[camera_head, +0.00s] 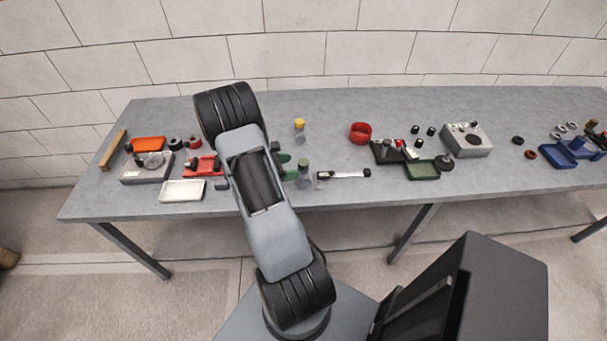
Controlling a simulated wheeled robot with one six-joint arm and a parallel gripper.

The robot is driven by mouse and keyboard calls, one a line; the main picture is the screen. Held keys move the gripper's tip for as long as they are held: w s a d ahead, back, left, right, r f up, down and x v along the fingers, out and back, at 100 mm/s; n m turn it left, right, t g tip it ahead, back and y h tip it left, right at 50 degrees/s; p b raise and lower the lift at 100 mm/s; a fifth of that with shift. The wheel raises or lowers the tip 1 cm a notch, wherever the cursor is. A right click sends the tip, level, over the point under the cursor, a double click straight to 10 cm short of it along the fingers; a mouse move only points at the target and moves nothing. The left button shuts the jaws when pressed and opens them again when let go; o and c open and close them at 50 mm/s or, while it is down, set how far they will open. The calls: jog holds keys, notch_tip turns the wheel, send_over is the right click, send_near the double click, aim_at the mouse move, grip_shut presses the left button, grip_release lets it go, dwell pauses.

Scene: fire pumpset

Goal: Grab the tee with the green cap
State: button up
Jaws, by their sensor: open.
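A small grey fitting with a green cap (303,164), which looks like the tee, stands upright on the grey table (340,215) just right of my arm. Its branch shape is too small to make out. A similar fitting with a yellow cap (299,125) stands behind it, farther from me. My arm rises from the base and crosses the table just left of both. I cannot make out my gripper, which seems hidden behind the arm links.
A green part (286,158), partly hidden by my arm, lies close left of the green-capped fitting. A caliper-like tool (343,174) lies close to its right. A white tray (183,190) lies left. The front strip of table is clear.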

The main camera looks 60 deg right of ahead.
aim_at(303, 163)
jog(key=x, duration=0.1)
jog(key=p+x, duration=0.1)
jog(key=x, duration=0.2)
jog(key=shift+s+d+r+p, duration=0.15)
jog(key=shift+d+r+p, duration=0.05)
jog(key=shift+d+p, duration=0.1)
jog(key=shift+s+d+f, duration=0.3)
jog(key=shift+d, duration=0.1)
jog(key=c, duration=1.2)
jog(key=shift+r, duration=0.1)
jog(key=shift+c, duration=0.2)
